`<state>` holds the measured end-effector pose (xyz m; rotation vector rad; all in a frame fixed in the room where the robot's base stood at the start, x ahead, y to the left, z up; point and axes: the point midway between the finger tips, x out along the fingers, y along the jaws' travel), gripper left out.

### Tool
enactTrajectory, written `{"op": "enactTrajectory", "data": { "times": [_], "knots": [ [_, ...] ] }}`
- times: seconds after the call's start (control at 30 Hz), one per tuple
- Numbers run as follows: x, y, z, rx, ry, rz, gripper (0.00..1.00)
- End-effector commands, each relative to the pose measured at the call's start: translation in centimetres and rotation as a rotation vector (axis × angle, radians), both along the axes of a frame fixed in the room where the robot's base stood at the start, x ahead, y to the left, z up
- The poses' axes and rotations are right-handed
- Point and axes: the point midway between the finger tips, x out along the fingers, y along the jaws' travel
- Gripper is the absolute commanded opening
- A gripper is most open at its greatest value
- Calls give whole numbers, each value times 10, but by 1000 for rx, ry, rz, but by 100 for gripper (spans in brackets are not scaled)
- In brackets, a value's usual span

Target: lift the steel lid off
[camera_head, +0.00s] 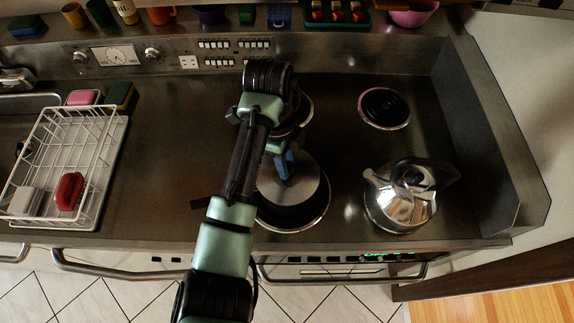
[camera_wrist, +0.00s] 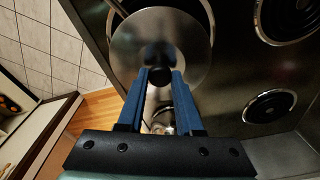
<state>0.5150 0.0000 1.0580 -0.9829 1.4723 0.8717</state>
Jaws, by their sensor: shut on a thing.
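The steel lid (camera_head: 306,190) is a round, flat disc over the front left part of the hob, partly hidden by my arm. My gripper (camera_head: 286,168) is above it, with its blue fingers shut on the lid's dark knob. The wrist view shows the lid (camera_wrist: 130,45) and the knob between the fingertips of my gripper (camera_wrist: 160,76). A dark round pan (camera_head: 292,218) with a bright rim shows below the lid, as a dark crescent along its front edge. The lid looks raised or shifted back from that rim; the exact gap is hard to tell.
A shiny kettle (camera_head: 402,200) stands right of the lid. A bare coil burner (camera_head: 385,107) is behind the kettle. A white dish rack (camera_head: 75,150) holds a red item (camera_head: 68,190) at the left. The steel counter between rack and arm is clear. A shelf of cups runs along the back.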

Motion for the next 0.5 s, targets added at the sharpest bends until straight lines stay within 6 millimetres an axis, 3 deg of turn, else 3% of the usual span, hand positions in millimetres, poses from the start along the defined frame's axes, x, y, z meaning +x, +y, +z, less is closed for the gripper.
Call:
{"op": "enactTrajectory", "data": {
  "times": [0.3, 0.5],
  "knots": [
    [1, 2, 69, 3, -3, 0, 0],
    [0, 1, 92, 1, -3, 0, 0]
  ]
}}
